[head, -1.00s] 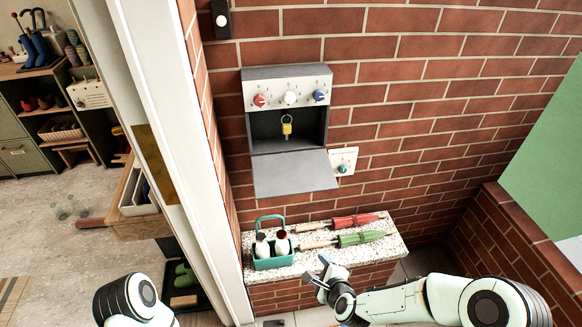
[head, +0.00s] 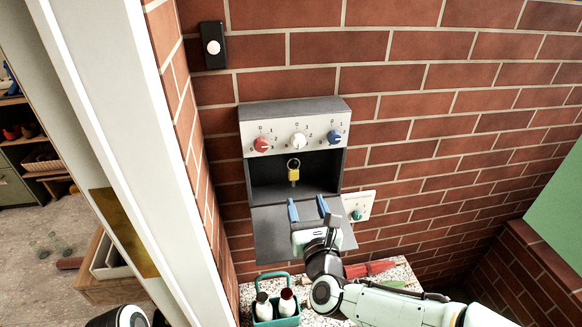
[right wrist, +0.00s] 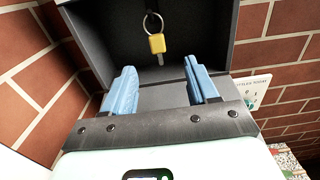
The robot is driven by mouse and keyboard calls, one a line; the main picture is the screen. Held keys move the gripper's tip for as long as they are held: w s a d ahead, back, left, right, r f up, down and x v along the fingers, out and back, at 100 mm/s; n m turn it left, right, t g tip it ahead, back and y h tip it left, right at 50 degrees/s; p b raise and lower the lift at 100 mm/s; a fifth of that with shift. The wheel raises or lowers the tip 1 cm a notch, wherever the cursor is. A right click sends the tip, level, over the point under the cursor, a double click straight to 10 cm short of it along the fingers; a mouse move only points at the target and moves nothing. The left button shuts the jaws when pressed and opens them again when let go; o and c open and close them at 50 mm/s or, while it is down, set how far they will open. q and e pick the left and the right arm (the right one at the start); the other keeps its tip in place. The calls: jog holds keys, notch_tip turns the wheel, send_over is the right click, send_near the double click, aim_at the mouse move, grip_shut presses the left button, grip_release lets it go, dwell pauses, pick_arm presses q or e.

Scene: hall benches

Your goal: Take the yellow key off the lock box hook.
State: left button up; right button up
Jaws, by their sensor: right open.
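The yellow key (head: 293,172) hangs by its ring inside the open grey lock box (head: 243,140) on the brick wall. In the right wrist view the key (right wrist: 157,44) hangs ahead, between and beyond the two fingers, with its ring (right wrist: 153,22) above it. The hook itself is hard to make out. My right gripper (head: 308,209) is open and empty, in front of the lowered door flap (head: 272,238) and below the key. Its blue fingers (right wrist: 162,88) stand apart and do not touch the key. My left gripper is not in view.
Red, white and blue dials (head: 298,140) sit above the box opening. A small switch plate (head: 366,205) is right of the flap. Below, a speckled ledge (head: 398,271) holds a teal caddy (head: 284,322) with bottles and a red umbrella (head: 372,268). A white door frame (head: 125,130) stands at left.

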aim_at(294, 177)
jog(key=w, duration=0.2)
jog(key=w+a+p, duration=0.1)
jog(key=w, duration=0.4)
jog(key=shift+a, duration=0.25)
jog(key=shift+w+a+f+p, duration=0.1)
jog(key=shift+w+a+p, duration=0.2)
jog(key=shift+w, duration=0.55)
jog(key=shift+w+a+f+p, duration=0.15)
jog(key=shift+w+p, duration=0.25)
jog(key=shift+w, duration=0.4)
jog(key=shift+w+a+r+p, duration=0.1)
jog(key=shift+w+a+p, duration=0.25)
jog(key=shift+w, duration=0.5)
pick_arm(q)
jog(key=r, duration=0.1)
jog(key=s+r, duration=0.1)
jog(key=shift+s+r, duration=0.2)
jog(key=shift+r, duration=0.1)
pick_arm(e)
jog(key=shift+d, duration=0.1)
jog(key=c, duration=1)
